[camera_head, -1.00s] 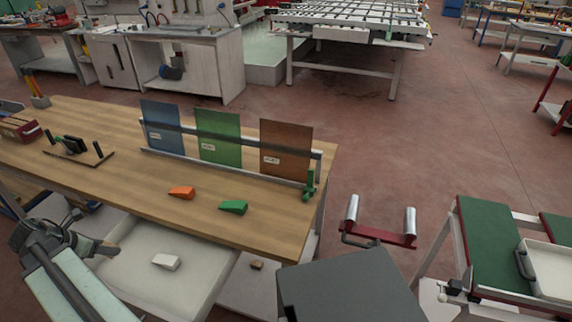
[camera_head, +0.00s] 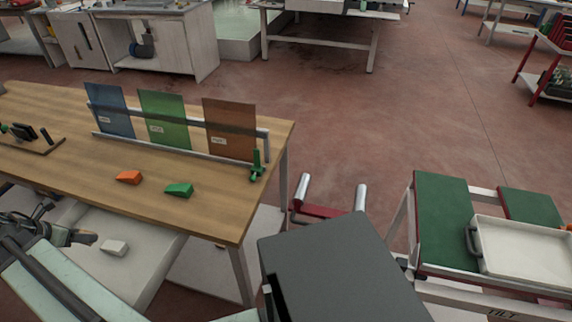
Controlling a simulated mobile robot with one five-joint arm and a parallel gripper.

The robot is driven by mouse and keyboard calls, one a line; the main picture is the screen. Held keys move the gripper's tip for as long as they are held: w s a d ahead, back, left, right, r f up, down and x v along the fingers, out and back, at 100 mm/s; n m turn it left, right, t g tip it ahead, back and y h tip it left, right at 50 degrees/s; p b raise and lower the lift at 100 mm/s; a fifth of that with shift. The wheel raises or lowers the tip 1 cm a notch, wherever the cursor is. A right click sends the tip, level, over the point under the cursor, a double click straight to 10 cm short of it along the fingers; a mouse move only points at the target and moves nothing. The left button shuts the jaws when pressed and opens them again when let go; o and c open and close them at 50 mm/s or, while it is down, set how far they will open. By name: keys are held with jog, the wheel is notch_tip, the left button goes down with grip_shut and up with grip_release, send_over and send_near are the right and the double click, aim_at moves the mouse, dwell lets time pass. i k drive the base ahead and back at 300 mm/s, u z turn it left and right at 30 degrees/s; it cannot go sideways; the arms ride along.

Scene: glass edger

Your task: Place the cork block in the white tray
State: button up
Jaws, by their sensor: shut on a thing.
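My gripper (camera_head: 70,237) is at the lower left, in front of the wooden bench's near edge. It is shut on a small tan piece that looks like the cork block (camera_head: 87,239); the jaws partly hide it, and its shape is hard to make out. The white tray (camera_head: 537,273) is at the right, on a cart with green pads, far from my gripper. It is shallow, has a dark handle on its left side, and its visible inside looks empty.
An orange wedge (camera_head: 129,177) and a green wedge (camera_head: 179,190) lie on the bench (camera_head: 215,210), before a rack of coloured panels. A white wedge (camera_head: 114,247) lies in a pale bin below. A red frame with rollers (camera_head: 325,211) stands between bench and cart (camera_head: 443,225).

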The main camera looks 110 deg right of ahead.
aim_at(527, 256)
jog(key=u, duration=4.15)
jog(key=i, duration=3.35)
jog(key=u, duration=3.85)
